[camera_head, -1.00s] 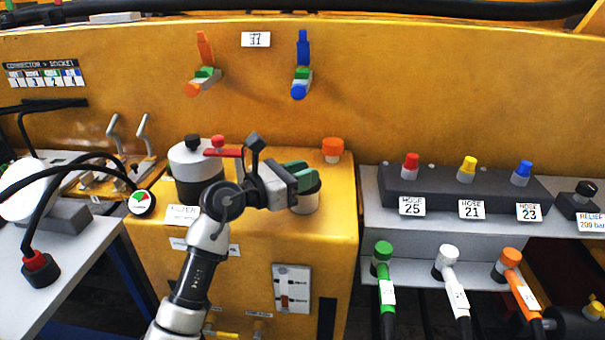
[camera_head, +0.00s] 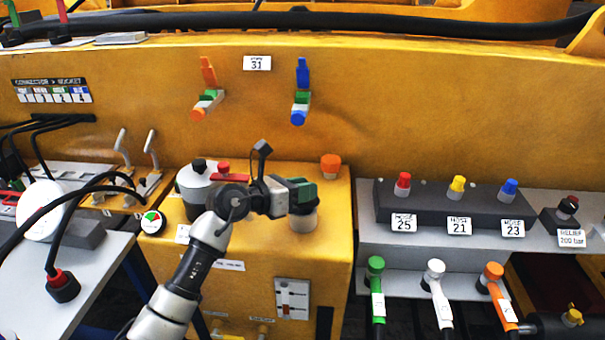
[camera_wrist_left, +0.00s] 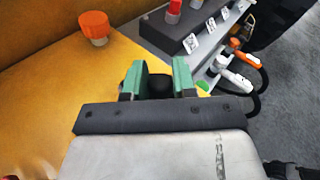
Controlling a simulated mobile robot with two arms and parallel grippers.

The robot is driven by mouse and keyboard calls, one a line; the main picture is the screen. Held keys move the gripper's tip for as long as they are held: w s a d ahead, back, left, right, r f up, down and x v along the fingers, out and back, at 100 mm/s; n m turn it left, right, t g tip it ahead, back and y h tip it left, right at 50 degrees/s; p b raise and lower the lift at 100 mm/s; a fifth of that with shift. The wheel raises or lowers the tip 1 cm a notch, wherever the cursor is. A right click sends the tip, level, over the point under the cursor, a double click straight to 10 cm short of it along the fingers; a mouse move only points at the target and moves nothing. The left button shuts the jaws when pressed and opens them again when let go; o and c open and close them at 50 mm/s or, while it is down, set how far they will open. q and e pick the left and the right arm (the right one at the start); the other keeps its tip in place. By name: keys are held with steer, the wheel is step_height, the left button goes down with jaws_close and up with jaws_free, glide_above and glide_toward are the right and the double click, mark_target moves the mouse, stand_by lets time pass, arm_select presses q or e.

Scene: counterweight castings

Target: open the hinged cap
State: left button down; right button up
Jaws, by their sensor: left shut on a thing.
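My left gripper (camera_head: 302,193) reaches in from the left over the yellow housing (camera_head: 340,225). Its green fingers are shut at the top of a short grey cylinder (camera_head: 303,219). In the left wrist view, the fingers (camera_wrist_left: 159,78) stand on either side of a dark rounded piece (camera_wrist_left: 160,88), which looks like the cap or its knob. The fingers and wrist hide most of it, so its hinge and how far it is lifted cannot be told. My right gripper is not in view.
An orange cap (camera_head: 331,166) stands behind the gripper. A grey canister (camera_head: 193,188) with black and red tops is to the left, partly behind my arm. A dark block (camera_head: 430,205) with coloured caps and hose connectors (camera_head: 376,275) are on the right.

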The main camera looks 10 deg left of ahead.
arm_select(q)
steer(key=w+r+n+g+p, duration=0.1)
steer(key=p, duration=0.2)
steer(key=shift+r+y, duration=0.2)
steer(key=shift+y, duration=0.1)
steer(key=shift+w+n+g+p, duration=0.35)
steer(key=shift+n+g+p, duration=0.2)
steer(key=shift+p, duration=0.7)
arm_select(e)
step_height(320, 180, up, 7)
arm_select(q)
steer(key=shift+f, duration=0.1)
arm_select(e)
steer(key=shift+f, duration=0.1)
arm_select(q)
steer(key=c, duration=0.9)
jaws_free()
steer(key=shift+a, duration=0.15)
steer(key=b+v, duration=0.2)
steer(key=v, duration=0.8)
steer(key=shift+s+r, duration=0.2)
steer(key=shift+r, duration=0.1)
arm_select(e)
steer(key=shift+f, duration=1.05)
